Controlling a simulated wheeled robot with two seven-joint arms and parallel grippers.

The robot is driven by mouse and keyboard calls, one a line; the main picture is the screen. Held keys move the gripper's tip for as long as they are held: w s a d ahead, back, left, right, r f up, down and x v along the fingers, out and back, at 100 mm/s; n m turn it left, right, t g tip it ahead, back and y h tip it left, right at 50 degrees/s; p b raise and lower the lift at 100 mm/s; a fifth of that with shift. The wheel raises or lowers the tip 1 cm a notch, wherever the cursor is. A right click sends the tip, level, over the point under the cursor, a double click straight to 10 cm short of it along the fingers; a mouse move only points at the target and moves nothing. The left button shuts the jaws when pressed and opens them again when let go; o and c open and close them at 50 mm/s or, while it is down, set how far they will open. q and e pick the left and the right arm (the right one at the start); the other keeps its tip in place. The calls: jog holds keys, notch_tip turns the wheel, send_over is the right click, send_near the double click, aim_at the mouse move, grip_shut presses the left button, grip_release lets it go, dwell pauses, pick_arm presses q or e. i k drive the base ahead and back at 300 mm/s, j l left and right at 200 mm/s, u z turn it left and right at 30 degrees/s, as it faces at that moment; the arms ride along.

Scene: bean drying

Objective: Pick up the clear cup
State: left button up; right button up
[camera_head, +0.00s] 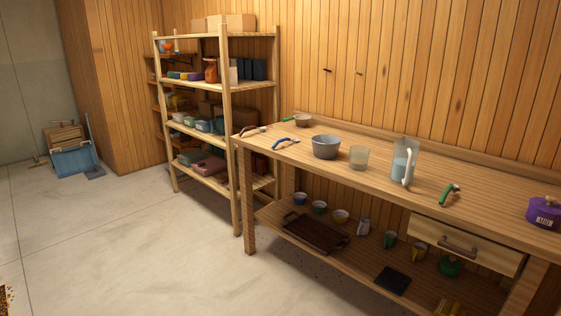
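A clear cup (359,157) stands upright on the wooden workbench (300,158). It is see-through with a slight greenish tint. It sits between a grey bowl (326,147) on its left and a tall clear pitcher with a white handle (404,160) on its right. It touches neither of them as far as I can see. Neither of my grippers shows in the head view, so I cannot tell what state they are in.
Pruners with blue handles (286,143) and a green-handled tool (449,194) lie on the bench. A purple container (544,212) stands at the right end. The lower shelf holds a dark tray (316,233) and several mugs. A loaded shelf rack (226,130) stands left. Floor (130,240) in front is clear.

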aim_at(359, 154)
jog(key=i+j+u, duration=0.1)
jog(key=i+u, duration=0.15)
jog(key=i, duration=1.1)
jog(key=i+j+z, duration=0.35)
jog(key=i, duration=0.2)
jog(key=i+j+z, duration=0.4)
jog(key=i, duration=0.1)
